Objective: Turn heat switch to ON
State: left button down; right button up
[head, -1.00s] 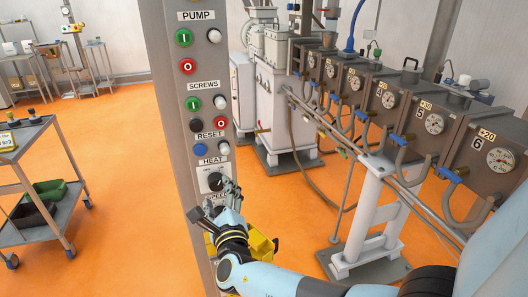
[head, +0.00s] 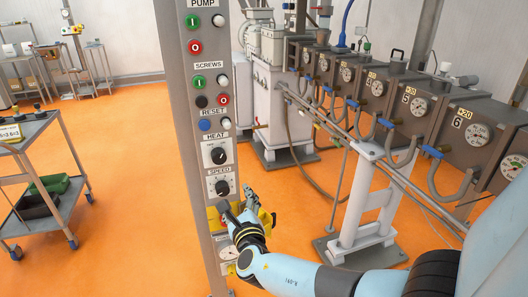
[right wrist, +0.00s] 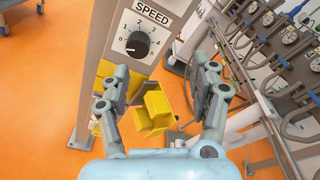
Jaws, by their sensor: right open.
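The heat switch (head: 218,155) is a black rotary knob on a white plate under the HEAT label, on the tall grey control panel (head: 187,130) in the head view. The exact side its pointer faces is too small to tell. The speed knob (head: 222,187) sits right below it and also shows in the right wrist view (right wrist: 138,44). My right gripper (head: 236,204) is below the heat switch, near the speed knob, apart from both knobs. In the right wrist view its two fingers (right wrist: 165,88) are spread with nothing between them. My left gripper is not in view.
Green, red, black, blue and white buttons line the panel above the heat switch. A yellow box (right wrist: 152,112) is mounted low by the panel. Extruder barrels with gauges (head: 410,100) stand at the right, a cart (head: 40,180) at the left. Orange floor between is open.

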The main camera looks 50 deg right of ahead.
jog(key=s+f+m+g+b, duration=0.2)
jog(key=s+f+m+b, duration=0.1)
jog(key=f, duration=0.6)
jog(key=s+f+m+g+y+b, duration=0.1)
jog(key=s+f+m+g+b, duration=0.1)
jog(key=f, duration=0.7)
jog(key=shift+s+m+b, duration=0.65)
jog(key=shift+s+m, duration=0.45)
jog(key=shift+s, duration=0.8)
jog(key=shift+d, duration=0.1)
jog(key=s+a+f+m+g+y+b, duration=0.25)
jog(key=s+f+m+g+b, duration=0.5)
jog(key=s+f, duration=1.6)
jog(key=s+a+f+m+y+b, duration=0.2)
jog(key=s+a+f+m, duration=0.1)
jog(key=s+m, duration=0.4)
jog(key=s+a+f+m+g+y+b, duration=0.1)
jog(key=s+a+f+m+y+b, duration=0.2)
jog(key=s+m, duration=0.4)
notch_tip(320, 180, down, 3)
jog(key=a+m, duration=0.1)
jog(key=m, duration=0.5)
jog(key=shift+b, duration=0.3)
